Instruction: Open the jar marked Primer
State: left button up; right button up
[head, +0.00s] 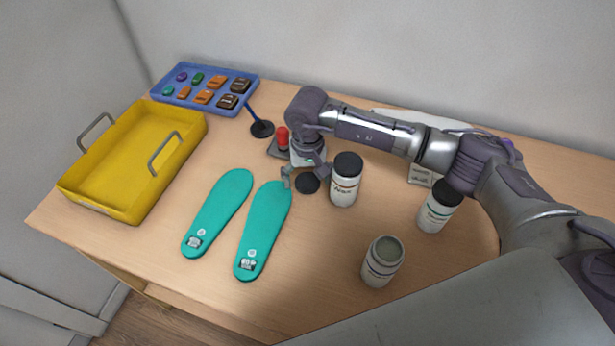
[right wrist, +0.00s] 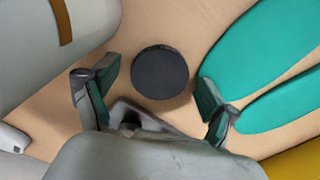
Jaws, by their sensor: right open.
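An open jar (head: 382,262) without a lid stands near the front of the table, its label turned partly away. A loose black lid (head: 307,183) lies flat on the table and also shows in the right wrist view (right wrist: 160,72). My right gripper (head: 306,175) is open just above this lid, its fingers apart on either side and empty. A white jar with a black lid (head: 345,182) stands upright just right of the gripper. Another black-lidded jar (head: 438,208) stands farther right. The label words are too small to read surely. My left gripper is not in view.
Two teal insoles (head: 217,212) (head: 263,230) lie left of the lid. A yellow tray (head: 190,135) and a blue tray of small blocks (head: 212,106) are at the left. A red-topped device (head: 282,137) stands behind the gripper. The table's front middle is clear.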

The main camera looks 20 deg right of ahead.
aim_at(307, 182)
jog(key=shift+r+p, duration=0.3)
jog(key=shift+w+r+b, duration=0.1)
jog(key=shift+r+b, duration=0.2)
jog(key=shift+b, duration=0.1)
notch_tip(307, 182, up, 11)
jog(key=b, duration=0.2)
jog(key=shift+b, duration=0.4)
